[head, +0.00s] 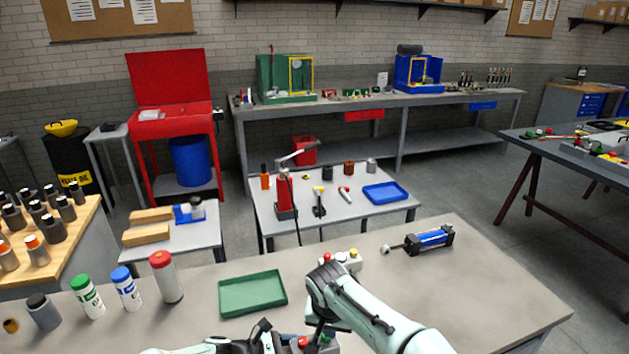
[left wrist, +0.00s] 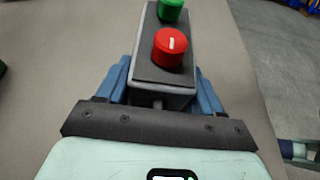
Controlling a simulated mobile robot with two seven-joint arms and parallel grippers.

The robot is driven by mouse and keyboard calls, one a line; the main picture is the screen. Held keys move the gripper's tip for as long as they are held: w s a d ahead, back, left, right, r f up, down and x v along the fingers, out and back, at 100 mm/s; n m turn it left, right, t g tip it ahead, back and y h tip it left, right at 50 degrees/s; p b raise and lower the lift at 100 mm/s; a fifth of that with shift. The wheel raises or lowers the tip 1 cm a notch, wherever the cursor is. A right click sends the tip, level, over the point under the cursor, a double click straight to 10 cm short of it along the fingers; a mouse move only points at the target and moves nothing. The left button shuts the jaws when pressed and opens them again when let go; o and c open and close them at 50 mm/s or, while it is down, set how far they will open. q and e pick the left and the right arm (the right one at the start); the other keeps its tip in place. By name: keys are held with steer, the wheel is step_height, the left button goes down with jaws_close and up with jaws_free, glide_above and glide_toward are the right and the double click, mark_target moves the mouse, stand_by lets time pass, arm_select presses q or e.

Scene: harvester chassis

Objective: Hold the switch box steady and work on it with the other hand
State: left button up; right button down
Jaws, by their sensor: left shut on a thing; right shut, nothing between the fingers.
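The switch box (left wrist: 150,72) is grey with a dark top. It carries a red knob (left wrist: 167,47) with a white mark and a green knob (left wrist: 171,10) beyond it. The blue fingers of my left gripper (left wrist: 163,84) are shut on its two sides in the left wrist view. In the head view the box (head: 314,346) is at the bottom edge, partly cut off. My right gripper (head: 320,328) points down just above the box near the knobs, shut and empty. Whether it touches a knob I cannot tell. It does not show in the left wrist view.
On the bench (head: 480,290) are a green tray (head: 252,292), another box with several buttons (head: 348,258) behind my right arm, and a blue cylinder (head: 430,239). Several bottles (head: 126,288) stand at the left. The bench's right side is mostly clear.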

arm_select(q)
steer(key=o, duration=1.6)
steer(key=shift+a, duration=0.1)
